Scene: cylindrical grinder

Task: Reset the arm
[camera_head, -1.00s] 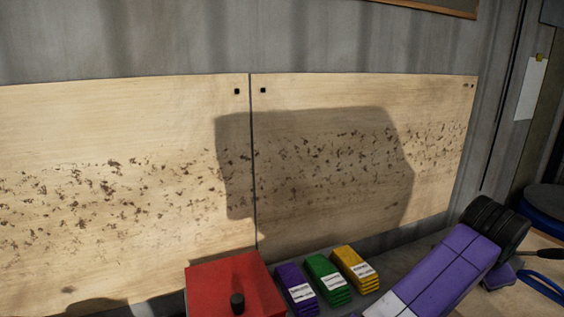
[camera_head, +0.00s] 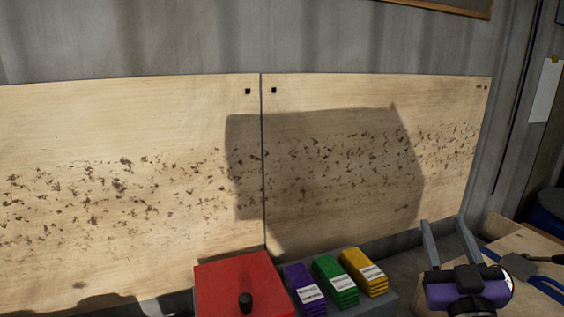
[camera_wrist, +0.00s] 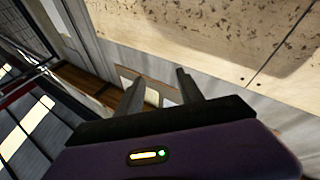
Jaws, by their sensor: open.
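My gripper (camera_head: 450,242) is at the lower right of the head view, with its two grey fingers pointing up and apart. It is open and nothing shows between the fingers. In the wrist view the two fingers (camera_wrist: 158,92) also stand apart and empty, in front of the wall area. The purple body of my wrist sits below the fingers. My gripper is to the right of the colored packs and apart from them.
A red box (camera_head: 240,285) with a black knob stands at bottom centre. Beside it lie purple (camera_head: 304,290), green (camera_head: 335,280) and yellow (camera_head: 364,271) stacks. A speckled wooden board (camera_head: 340,180) covers the wall behind. A wooden surface (camera_head: 515,243) with a blue-handled tool (camera_head: 548,288) lies right.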

